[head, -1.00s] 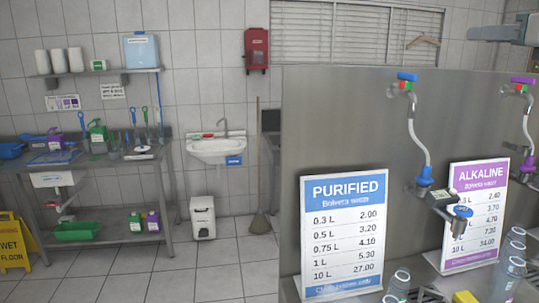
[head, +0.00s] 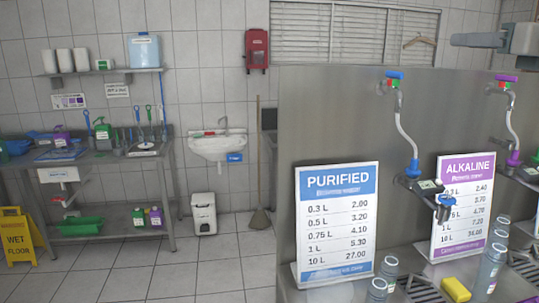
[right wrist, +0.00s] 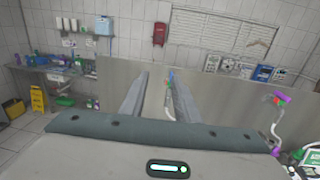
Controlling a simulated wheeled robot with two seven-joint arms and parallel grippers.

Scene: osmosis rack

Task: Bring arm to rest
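My right gripper (head: 456,40) shows at the upper right of the head view, held in the air above the steel panel (head: 330,120). In the right wrist view its two long grey fingers (right wrist: 157,78) stand apart with nothing between them, so it is open and empty. Behind them are the panel and the tiled wall. My left gripper is not in the head view.
The purified tap (head: 397,80) and alkaline tap (head: 508,85) stick out from the panel below my right gripper. Price signs, bottles (head: 493,265) and a yellow sponge (head: 456,289) stand on the counter. A sink (head: 222,148) and steel table (head: 120,165) are farther left.

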